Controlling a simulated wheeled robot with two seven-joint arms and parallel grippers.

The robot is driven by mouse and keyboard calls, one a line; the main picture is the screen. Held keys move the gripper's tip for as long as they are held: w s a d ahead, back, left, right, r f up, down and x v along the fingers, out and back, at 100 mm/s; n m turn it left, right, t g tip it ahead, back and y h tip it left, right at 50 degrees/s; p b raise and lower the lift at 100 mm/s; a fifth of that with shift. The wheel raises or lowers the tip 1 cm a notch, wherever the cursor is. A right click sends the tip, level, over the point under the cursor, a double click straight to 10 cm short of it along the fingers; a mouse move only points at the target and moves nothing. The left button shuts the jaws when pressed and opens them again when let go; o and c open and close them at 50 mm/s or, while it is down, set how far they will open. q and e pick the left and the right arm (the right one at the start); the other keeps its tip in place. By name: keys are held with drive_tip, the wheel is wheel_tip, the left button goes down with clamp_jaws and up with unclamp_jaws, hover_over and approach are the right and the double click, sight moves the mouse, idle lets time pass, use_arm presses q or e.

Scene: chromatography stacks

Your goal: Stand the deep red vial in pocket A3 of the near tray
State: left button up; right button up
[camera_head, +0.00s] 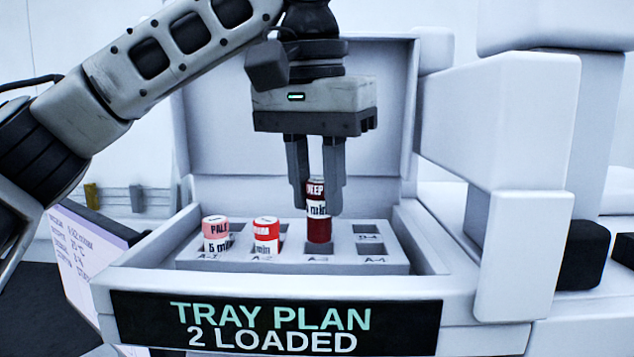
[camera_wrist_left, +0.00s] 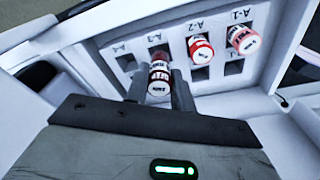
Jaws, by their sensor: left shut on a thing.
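The deep red vial (camera_head: 318,228), with a white label band, is upright between the fingers of my left gripper (camera_head: 318,200), which is shut on it. It is over the front-row pocket A-3 of the near tray (camera_head: 285,258) and stands higher than the other vials. I cannot tell whether its bottom is inside the pocket or just above it. In the left wrist view the vial (camera_wrist_left: 159,80) shows its white cap toward the camera, between the fingers. The pocket opening is largely hidden by the vial. My right gripper is not in view.
A pale pink vial (camera_head: 216,236) stands in A-1 and a red vial (camera_head: 265,237) in A-2. Pocket A-4 (camera_head: 371,251) is empty. The tray sits inside a white open box with a raised back panel (camera_head: 390,120) and a "TRAY PLAN 2 LOADED" sign (camera_head: 270,325).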

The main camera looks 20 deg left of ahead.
use_arm(q)
drive_tip(key=shift+f, duration=0.15)
drive_tip(key=shift+f+b, duration=0.65)
drive_tip(key=shift+f, duration=0.55)
drive_tip(key=shift+f, duration=0.1)
drive_tip(key=shift+f, duration=0.5)
drive_tip(key=o, duration=1.5)
drive_tip(key=shift+c, duration=0.2)
